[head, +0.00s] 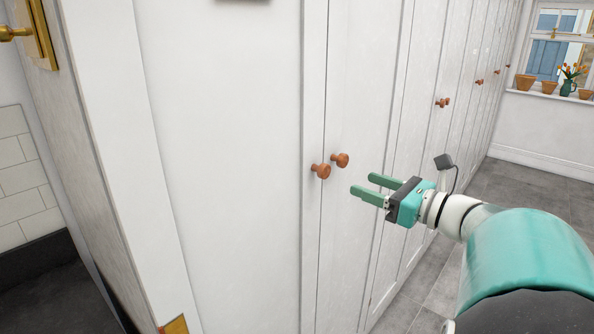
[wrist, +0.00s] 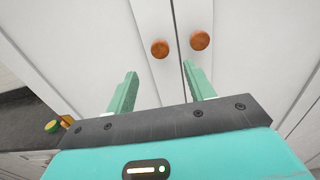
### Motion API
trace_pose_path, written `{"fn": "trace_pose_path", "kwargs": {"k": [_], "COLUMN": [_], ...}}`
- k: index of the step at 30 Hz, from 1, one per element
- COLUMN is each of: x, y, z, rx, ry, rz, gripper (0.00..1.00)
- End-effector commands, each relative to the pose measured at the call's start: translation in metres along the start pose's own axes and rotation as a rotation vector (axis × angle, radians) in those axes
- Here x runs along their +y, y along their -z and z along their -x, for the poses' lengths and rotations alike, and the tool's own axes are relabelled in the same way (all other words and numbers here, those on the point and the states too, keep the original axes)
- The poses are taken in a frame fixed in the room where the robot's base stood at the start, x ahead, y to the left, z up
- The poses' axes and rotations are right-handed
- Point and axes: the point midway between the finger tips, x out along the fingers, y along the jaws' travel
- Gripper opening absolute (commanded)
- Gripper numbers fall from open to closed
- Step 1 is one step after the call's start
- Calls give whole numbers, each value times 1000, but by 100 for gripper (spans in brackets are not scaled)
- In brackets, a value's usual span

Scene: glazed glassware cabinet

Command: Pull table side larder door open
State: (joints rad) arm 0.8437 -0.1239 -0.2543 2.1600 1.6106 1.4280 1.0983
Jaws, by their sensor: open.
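Two tall white larder doors meet at a narrow vertical seam. The left door (head: 225,150) and right door (head: 358,110) look shut. Each has a round wooden knob near the seam: the left knob (head: 320,170) and the right knob (head: 340,160). My gripper (head: 362,184) is open and empty, to the right of both knobs in the head view and apart from them. In the wrist view my gripper (wrist: 159,69) has the left knob (wrist: 160,48) ahead of the gap between its fingers. The right knob (wrist: 200,40) lies beyond the right finger. Which door is table side is unclear.
More white doors with wooden knobs (head: 442,102) run back to the right. Grey floor tiles (head: 425,290) are clear beside them. A windowsill with plant pots (head: 525,83) is at the far right. A brass fitting (head: 35,33) is at top left.

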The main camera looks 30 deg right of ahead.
Motion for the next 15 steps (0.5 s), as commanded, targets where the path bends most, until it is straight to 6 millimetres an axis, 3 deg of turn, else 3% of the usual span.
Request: {"fn": "trace_pose_path", "kwargs": {"k": [9, 15], "x": [1, 1], "y": [1, 1], "z": [-66, -97], "rx": [2, 2], "ry": [-7, -6], "rz": [1, 1], "gripper": [53, 53]}}
